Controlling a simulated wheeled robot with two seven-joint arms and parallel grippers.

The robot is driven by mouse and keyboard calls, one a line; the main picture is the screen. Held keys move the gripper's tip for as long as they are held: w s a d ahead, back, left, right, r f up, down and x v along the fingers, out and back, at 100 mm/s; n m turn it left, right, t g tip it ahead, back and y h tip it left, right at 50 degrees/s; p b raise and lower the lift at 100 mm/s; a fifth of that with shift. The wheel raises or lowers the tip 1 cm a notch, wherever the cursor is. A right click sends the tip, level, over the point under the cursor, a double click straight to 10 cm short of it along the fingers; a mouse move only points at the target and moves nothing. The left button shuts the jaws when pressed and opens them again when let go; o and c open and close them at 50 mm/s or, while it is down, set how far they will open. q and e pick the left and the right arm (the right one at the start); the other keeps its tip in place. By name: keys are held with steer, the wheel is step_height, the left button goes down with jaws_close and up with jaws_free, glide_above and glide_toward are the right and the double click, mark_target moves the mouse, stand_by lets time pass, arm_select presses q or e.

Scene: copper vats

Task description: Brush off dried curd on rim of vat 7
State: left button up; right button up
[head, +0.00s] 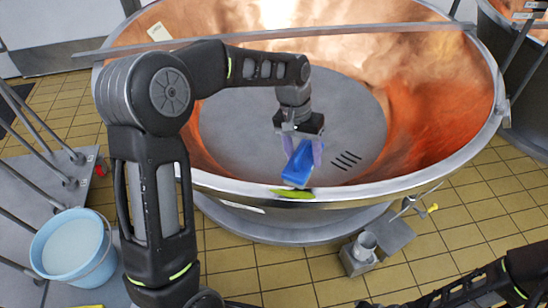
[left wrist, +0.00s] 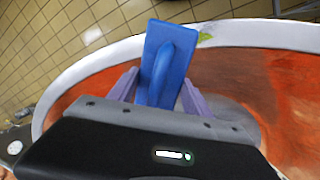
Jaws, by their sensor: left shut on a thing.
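The large copper vat (head: 440,120) has a broad steel rim, whose near edge (head: 390,186) faces me. A yellow-green patch of dried curd (head: 292,193) lies on this near rim; it also shows on the pale rim in the left wrist view (left wrist: 205,38). My left gripper (head: 303,142) reaches over the vat from above and is shut on a blue brush (head: 297,168), which also shows between the purple fingers in the left wrist view (left wrist: 168,62). The brush is tilted, its lower end right by the curd; I cannot tell whether they touch. My right gripper is out of view.
A light-blue bucket (head: 75,243) with pale contents stands at the lower left, beside a grey railed platform (head: 40,175). A steel bar (head: 350,29) crosses the vat top. A small metal fitting (head: 362,250) stands below the rim. Another vat (head: 530,30) is at the upper right.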

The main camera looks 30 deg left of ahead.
arm_select(q)
steer(key=shift+s+a+r+m+p, duration=0.3)
steer(key=shift+r+m+p, duration=0.1)
steer(key=shift+p, duration=0.15)
steer(key=s+a+r+m+g+p, duration=0.1)
steer(key=s+a+r+m+p, duration=0.1)
steer(key=s+a+m+p, duration=0.3)
steer(key=s+m+p, duration=0.2)
steer(key=m, duration=0.2)
steer(key=shift+s+a+r+m+g+y, duration=0.15)
steer(key=shift+a+r+m+g+y, duration=0.05)
steer(key=shift+r+m+g+y, duration=0.2)
steer(key=shift+f, duration=0.1)
